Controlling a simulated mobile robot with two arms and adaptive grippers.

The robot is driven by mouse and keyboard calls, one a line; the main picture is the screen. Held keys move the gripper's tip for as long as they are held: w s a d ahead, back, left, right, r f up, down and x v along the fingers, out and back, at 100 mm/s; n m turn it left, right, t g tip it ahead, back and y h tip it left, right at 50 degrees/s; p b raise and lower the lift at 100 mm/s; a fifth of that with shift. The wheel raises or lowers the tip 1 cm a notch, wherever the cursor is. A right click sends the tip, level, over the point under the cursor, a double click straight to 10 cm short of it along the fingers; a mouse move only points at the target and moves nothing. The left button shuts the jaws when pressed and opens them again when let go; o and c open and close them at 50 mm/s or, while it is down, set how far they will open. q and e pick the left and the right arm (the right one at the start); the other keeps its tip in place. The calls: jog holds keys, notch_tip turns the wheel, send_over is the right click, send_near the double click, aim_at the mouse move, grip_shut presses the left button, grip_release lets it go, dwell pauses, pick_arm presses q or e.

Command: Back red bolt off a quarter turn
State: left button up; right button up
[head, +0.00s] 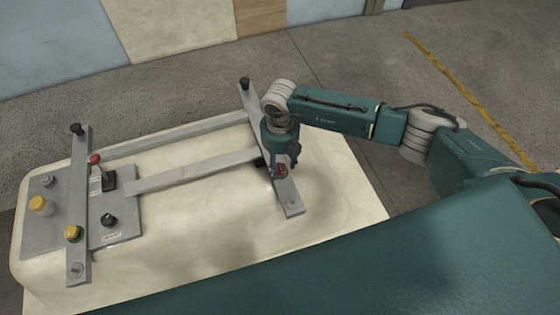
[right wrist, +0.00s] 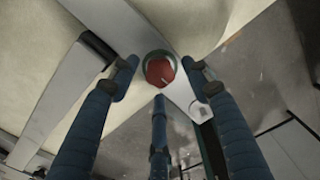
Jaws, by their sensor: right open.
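The red bolt (right wrist: 160,70) shows in the right wrist view as a round red head with a pale mark, on a grey metal bar. It sits between the spread fingers of my right gripper (right wrist: 163,80), which is open and not seen touching it. My left gripper is in neither view.
The cream shell (head: 345,200) carries a metal frame. At its left are a plate with yellow knobs (head: 38,203), a red-topped lever (head: 95,159) and a black knob (head: 108,219). Black posts stand at the far bar ends. Grey floor lies beyond the shell.

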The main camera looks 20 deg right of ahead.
jog(key=shift+f, duration=0.4)
jog(key=c, duration=1.2)
jog(key=shift+o, duration=0.2)
jog(key=shift+f+n+b, duration=0.15)
jog(key=shift+n+b, duration=0.75)
jog(key=shift+b, duration=0.25)
jog(key=n+b, duration=1.4)
jog(key=b, duration=0.2)
jog(key=shift+r+n+b, duration=0.2)
jog(key=shift+n+b, duration=1)
jog(key=shift+b, duration=0.15)
jog(key=o, duration=1.2)
jog(key=shift+c, duration=0.2)
